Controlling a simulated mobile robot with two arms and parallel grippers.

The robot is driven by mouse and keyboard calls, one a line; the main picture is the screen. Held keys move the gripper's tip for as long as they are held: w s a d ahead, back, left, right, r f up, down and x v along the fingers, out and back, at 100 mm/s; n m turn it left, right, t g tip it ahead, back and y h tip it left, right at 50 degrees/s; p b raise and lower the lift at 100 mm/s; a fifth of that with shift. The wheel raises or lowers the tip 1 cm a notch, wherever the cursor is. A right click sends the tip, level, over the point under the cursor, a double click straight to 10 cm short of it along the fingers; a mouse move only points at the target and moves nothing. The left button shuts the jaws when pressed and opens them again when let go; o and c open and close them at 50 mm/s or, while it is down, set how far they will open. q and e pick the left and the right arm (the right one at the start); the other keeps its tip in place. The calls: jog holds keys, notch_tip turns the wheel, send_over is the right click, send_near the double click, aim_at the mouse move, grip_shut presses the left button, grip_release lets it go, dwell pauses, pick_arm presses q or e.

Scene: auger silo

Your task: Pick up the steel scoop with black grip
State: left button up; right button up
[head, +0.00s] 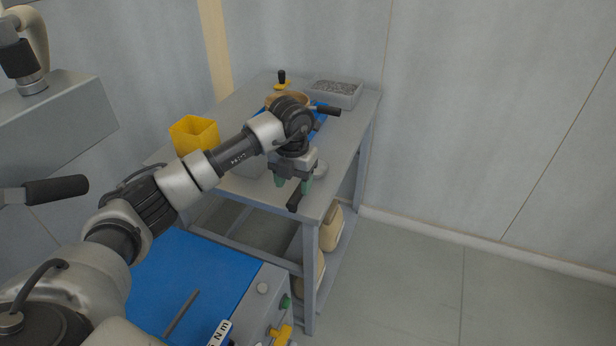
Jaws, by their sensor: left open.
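My left gripper (293,184) hangs over the near right corner of the grey table (340,165), its green-tipped fingers apart and pointing down. A black grip (294,201), which looks like the scoop's, shows just below and between the fingers, at the table's front edge. I cannot tell whether the fingers touch it. The steel part of this scoop is mostly hidden behind the gripper. Another black grip (328,111) lies farther back by a blue mat (319,127). My right gripper is not in view.
A yellow container (194,134) stands at the table's left. A grey tray of dark granules (336,93) and a yellow tool with a black knob (282,80) are at the back. Beige sacks (333,222) sit on the lower shelf. The floor at right is clear.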

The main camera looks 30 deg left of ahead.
aim_at(294, 197)
pick_arm(q)
jog(key=shift+a+f, duration=0.1)
jog(key=shift+f, duration=0.7)
notch_tip(294, 197, down, 4)
jog(key=shift+s+r+p, duration=0.1)
jog(key=shift+r+p, duration=0.15)
jog(key=shift+p, duration=0.05)
jog(key=shift+f, duration=0.5)
jog(key=c, duration=0.7)
grip_shut()
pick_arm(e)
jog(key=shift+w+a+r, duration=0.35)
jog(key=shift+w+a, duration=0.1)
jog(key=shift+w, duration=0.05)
pick_arm(q)
jog(key=shift+r, duration=0.15)
